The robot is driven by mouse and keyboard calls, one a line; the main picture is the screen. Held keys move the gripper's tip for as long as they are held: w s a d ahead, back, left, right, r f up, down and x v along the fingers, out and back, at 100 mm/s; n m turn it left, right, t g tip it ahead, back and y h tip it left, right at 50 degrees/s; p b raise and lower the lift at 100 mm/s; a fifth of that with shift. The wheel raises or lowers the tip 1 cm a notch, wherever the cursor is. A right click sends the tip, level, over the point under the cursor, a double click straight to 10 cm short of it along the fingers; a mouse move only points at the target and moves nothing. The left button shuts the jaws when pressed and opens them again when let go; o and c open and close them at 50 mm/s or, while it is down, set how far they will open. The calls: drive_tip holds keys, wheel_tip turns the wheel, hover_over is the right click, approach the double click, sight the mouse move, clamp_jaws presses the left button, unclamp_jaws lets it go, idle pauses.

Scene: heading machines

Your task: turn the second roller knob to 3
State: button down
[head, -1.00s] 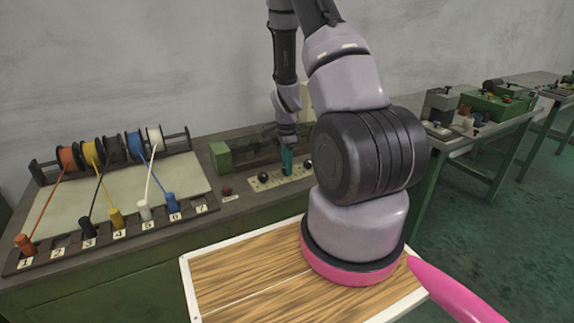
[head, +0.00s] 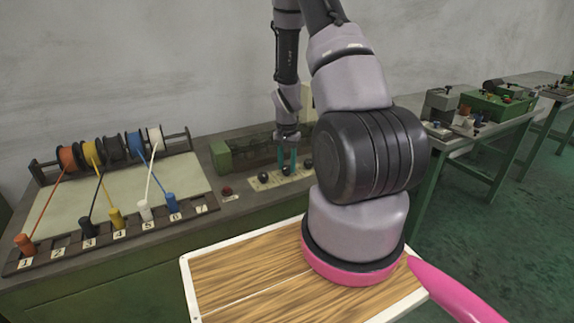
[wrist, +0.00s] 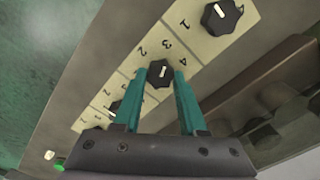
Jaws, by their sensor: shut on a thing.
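A pale panel (head: 256,185) on the bench carries a row of black knobs. My gripper (head: 286,170) reaches straight down, its teal fingers at the middle knob (head: 286,171). In the wrist view my gripper (wrist: 166,72) is shut on this black knob (wrist: 160,74), one finger on each side. Its white pointer line points toward the top of the picture, close to the printed 3. Another knob (wrist: 222,18) is clear at upper right in the wrist view. A further knob (wrist: 114,108) at lower left is partly hidden by my gripper.
A red button (head: 227,191) sits left of the panel. A rack of coloured spools (head: 110,150) with threads to numbered pegs stands at the left. A wooden board (head: 240,280) with a white edge lies in front. Other benches (head: 480,130) stand at the right.

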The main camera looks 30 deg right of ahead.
sight(287, 167)
drive_tip(key=shift+n, duration=0.7)
drive_tip(key=shift+c, duration=2.3)
unclamp_jaws()
wheel_tip(287, 167, up, 11)
